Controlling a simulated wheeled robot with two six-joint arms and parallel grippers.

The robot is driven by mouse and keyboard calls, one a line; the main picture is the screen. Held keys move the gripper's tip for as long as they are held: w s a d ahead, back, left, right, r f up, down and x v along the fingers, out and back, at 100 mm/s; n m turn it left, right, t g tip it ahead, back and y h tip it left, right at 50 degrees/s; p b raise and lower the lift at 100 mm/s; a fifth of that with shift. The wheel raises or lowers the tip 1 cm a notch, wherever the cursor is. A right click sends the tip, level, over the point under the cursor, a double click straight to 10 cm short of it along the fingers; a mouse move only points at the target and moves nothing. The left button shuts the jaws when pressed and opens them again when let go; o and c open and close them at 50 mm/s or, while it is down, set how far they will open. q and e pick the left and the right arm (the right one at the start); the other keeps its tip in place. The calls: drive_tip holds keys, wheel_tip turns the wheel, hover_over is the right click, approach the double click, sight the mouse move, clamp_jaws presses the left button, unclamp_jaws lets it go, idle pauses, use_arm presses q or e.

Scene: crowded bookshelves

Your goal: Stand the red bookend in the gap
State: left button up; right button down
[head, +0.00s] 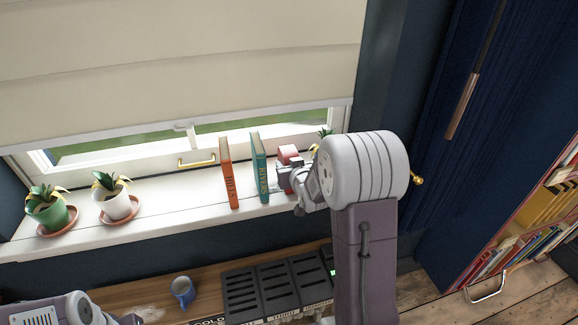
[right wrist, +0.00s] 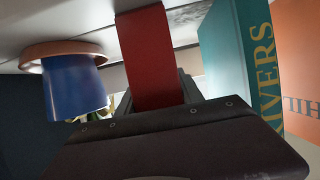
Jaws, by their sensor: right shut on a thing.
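The red bookend (head: 289,153) is held in my right gripper (head: 292,178) over the window sill, just right of the teal book. In the right wrist view the red bookend (right wrist: 147,55) stands between the dark fingers, its far end close to the pale sill surface; I cannot tell if it touches. The teal book (head: 259,167) and the orange book (head: 228,172) stand upright on the sill with a narrow gap between them. The teal book also shows beside the bookend in the wrist view (right wrist: 228,60), apart from it. Only part of my left arm shows; its gripper is out of view.
A blue pot (right wrist: 73,85) on a terracotta saucer (right wrist: 66,50) stands on the bookend's other side. A green pot (head: 52,213) and a white pot (head: 117,205) stand at left on the sill (head: 175,205).

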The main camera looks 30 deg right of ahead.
drive_tip(key=shift+r, duration=0.2)
drive_tip(key=shift+f, duration=0.15)
drive_tip(key=c, duration=0.8)
unclamp_jaws()
drive_tip(key=shift+s+f, duration=0.1)
drive_tip(key=shift+o, duration=0.2)
drive_tip(key=shift+s+r, duration=0.1)
drive_tip(key=shift+r, duration=0.2)
drive_tip(key=b+v, duration=0.4)
drive_tip(key=v, duration=0.7)
drive_tip(key=shift+s+a, duration=0.15)
drive_tip(key=shift+s, duration=0.25)
